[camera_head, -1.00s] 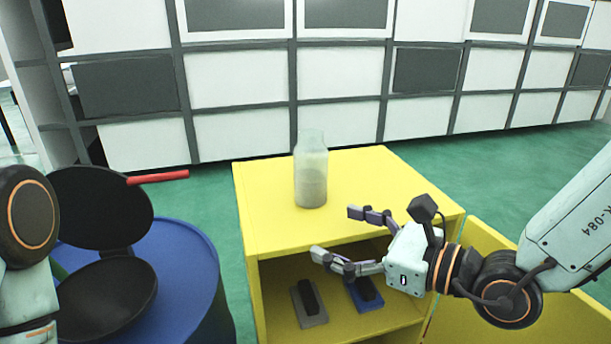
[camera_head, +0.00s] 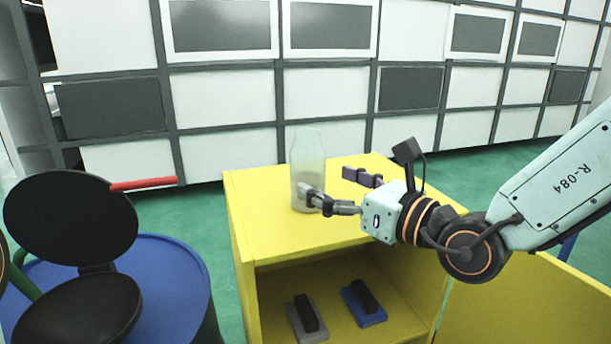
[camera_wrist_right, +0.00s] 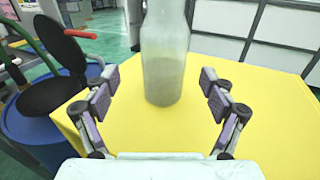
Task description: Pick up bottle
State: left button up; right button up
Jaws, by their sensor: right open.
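A clear, greyish bottle (camera_head: 308,160) stands upright on top of the yellow cabinet (camera_head: 260,228). My right gripper (camera_head: 338,184) is open, its fingers pointing at the bottle from the right. In the head view one finger overlaps the bottle's lower part. In the right wrist view the bottle (camera_wrist_right: 164,55) stands ahead, between the lines of the two spread fingers (camera_wrist_right: 158,92), with clear gaps on both sides. The fingers do not grip it. Its top is cut off there. My left gripper is not in view.
The cabinet's open front shelf holds two small blocks with black handles, one grey (camera_head: 306,318) and one blue (camera_head: 364,303). Wall panels (camera_head: 220,95) are behind.

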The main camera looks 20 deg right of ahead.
aim_at(320, 178)
jog(key=shift+w+a, duration=0.3)
jog(key=shift+a, duration=0.05)
jog(key=shift+w+d+f, duration=0.1)
jog(key=shift+w, duration=0.55)
jog(key=x, duration=0.3)
jog(key=shift+b, duration=0.4)
jog(key=shift+w, duration=0.55)
jog(key=shift+a, duration=0.25)
jog(key=shift+c, duration=0.3)
jog(key=c, duration=1.4)
